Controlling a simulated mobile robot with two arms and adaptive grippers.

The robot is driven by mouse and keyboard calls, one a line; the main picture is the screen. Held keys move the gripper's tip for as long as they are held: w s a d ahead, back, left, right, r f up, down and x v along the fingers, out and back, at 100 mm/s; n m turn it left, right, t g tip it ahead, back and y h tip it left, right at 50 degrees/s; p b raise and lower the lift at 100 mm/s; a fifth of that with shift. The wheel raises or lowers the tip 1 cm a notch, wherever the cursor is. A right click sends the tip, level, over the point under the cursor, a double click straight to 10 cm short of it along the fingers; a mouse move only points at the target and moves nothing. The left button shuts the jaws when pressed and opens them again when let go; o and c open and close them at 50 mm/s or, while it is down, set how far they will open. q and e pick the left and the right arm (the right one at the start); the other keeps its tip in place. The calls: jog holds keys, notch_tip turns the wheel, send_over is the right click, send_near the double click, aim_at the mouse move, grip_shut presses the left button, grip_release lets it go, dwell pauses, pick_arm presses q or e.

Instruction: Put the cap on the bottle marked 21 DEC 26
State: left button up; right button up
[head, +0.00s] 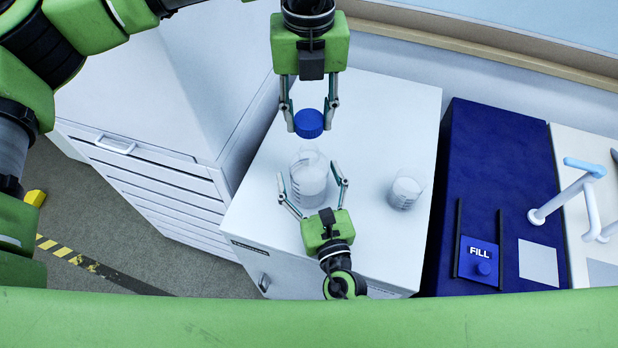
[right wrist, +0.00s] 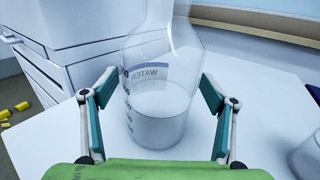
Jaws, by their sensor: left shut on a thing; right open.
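A clear bottle (head: 309,180) with pale contents stands upright on the white cabinet top. In the right wrist view the bottle (right wrist: 157,100) shows a label reading WATER; I see no date on it. My left gripper (head: 309,112) is shut on the blue cap (head: 309,125) and holds it above and behind the bottle in the head view, apart from it. My right gripper (head: 311,182) is open, with its fingers on either side of the bottle; in the right wrist view gaps show between the fingers and the glass. The bottle's mouth is uncapped.
A small beaker (head: 405,190) stands on the white cabinet top (head: 385,110) to the right. White drawers (head: 150,180) stand to the left.

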aim_at(309, 149)
jog(key=c, duration=1.7)
pick_arm(q)
jog(key=shift+f, duration=2.5)
jog(key=shift+f, duration=0.85)
jog(key=shift+f, duration=0.6)
